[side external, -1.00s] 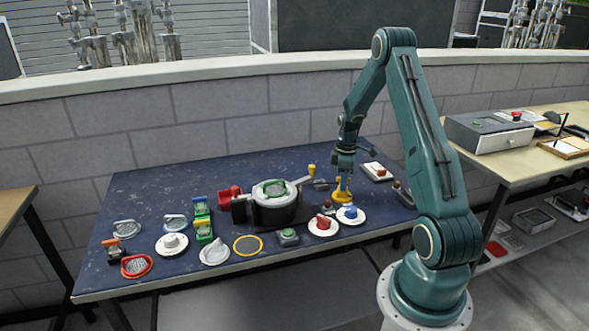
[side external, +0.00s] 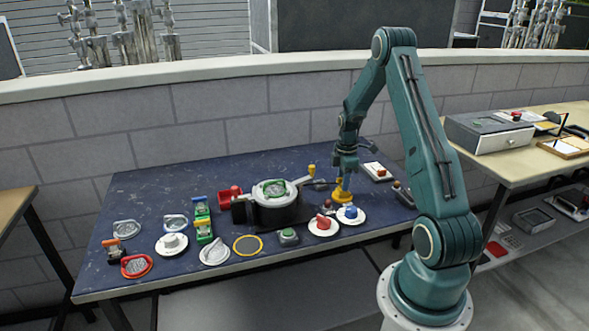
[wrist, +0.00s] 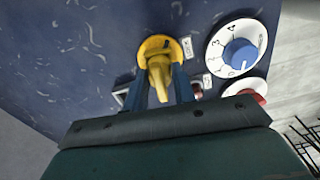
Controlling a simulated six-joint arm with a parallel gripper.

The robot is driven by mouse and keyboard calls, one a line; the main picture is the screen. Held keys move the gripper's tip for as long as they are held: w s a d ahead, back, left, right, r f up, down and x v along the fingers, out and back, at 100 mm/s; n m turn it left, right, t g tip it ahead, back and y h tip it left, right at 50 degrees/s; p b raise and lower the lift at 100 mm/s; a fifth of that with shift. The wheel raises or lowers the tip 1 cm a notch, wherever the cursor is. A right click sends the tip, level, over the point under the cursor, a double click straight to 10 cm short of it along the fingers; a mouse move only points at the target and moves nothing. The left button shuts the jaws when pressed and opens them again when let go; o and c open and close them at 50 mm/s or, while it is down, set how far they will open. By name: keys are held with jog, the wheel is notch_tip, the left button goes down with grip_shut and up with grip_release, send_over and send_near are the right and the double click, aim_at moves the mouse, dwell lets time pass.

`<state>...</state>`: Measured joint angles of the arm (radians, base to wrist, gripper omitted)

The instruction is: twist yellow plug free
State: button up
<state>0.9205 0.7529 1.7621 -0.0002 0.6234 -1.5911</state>
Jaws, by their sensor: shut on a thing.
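The yellow plug (wrist: 160,76) stands in a round yellow base (wrist: 174,50) on the dark blue table. In the wrist view its handle points toward my gripper. My gripper (wrist: 166,88) is shut on the plug, with one finger on each side of the handle. In the side view my gripper (side external: 344,176) is low over the yellow base (side external: 342,196), and its fingers hide most of the plug there.
A white dial with a blue knob (wrist: 241,53) sits close beside the base, and a dial with a red knob (wrist: 250,98) is near it. A black device with a grey lid (side external: 270,192) stands to the left in the side view. The table's back left (side external: 160,190) is clear.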

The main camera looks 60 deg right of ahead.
jog(key=shift+s+a+f+n, duration=0.15)
jog(key=shift+a+f+n, duration=0.1)
jog(key=shift+n, duration=1.35)
jog(key=o, duration=0.7)
jog(key=shift+d, duration=0.1)
jog(key=shift+c, duration=0.2)
jog(key=shift+d+r, duration=0.1)
jog(key=shift+r, duration=0.2)
